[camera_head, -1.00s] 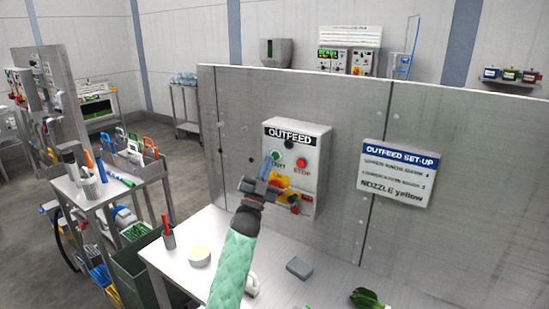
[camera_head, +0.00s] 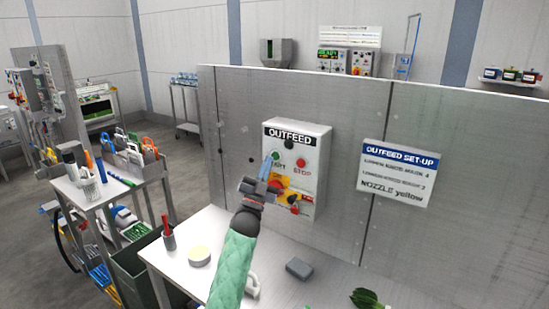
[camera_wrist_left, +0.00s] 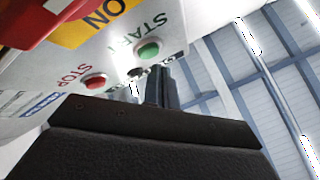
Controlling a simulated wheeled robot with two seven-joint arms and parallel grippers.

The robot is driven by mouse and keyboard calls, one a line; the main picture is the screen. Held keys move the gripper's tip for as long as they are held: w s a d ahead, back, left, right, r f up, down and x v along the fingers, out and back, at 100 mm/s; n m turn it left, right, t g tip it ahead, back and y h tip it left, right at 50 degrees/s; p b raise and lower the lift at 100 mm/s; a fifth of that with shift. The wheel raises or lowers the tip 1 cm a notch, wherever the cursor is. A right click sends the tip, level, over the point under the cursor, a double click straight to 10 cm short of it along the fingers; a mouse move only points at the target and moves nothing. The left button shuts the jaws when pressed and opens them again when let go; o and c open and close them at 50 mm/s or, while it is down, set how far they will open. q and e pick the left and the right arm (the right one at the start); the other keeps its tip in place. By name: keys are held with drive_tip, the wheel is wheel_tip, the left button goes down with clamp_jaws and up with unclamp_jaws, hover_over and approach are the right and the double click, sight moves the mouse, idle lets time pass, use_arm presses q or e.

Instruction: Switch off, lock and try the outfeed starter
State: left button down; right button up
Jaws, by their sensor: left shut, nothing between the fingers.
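The outfeed starter (camera_head: 311,155) is a light grey box on the metal panel, with a green START button (camera_head: 276,156), a red STOP button (camera_head: 301,162) and a red switch handle (camera_head: 279,185) on a yellow plate. My left gripper (camera_head: 266,167) is shut and empty in front of the box, its tips just below START; it hides part of the switch. In the left wrist view the shut fingers (camera_wrist_left: 160,86) are beside the green button (camera_wrist_left: 148,50); contact is unclear. A small red part (camera_head: 294,209) shows low on the box; I cannot tell whether it is a padlock.
An outfeed set-up sign (camera_head: 399,173) is on the panel to the right. A trolley (camera_head: 92,207) with tools stands left.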

idle(0.7)
use_arm(q)
drive_tip(key=shift+w+d+b, duration=0.25)
drive_tip(key=shift+w+b, duration=0.05)
idle(0.3)
drive_tip(key=shift+w+d, duration=0.25)
drive_tip(key=shift+w, duration=0.1)
idle(0.6)
drive_tip(key=shift+s+a, duration=0.1)
drive_tip(key=shift+s, duration=0.05)
drive_tip(key=shift+s+a, duration=0.4)
drive_tip(key=shift+s, duration=0.15)
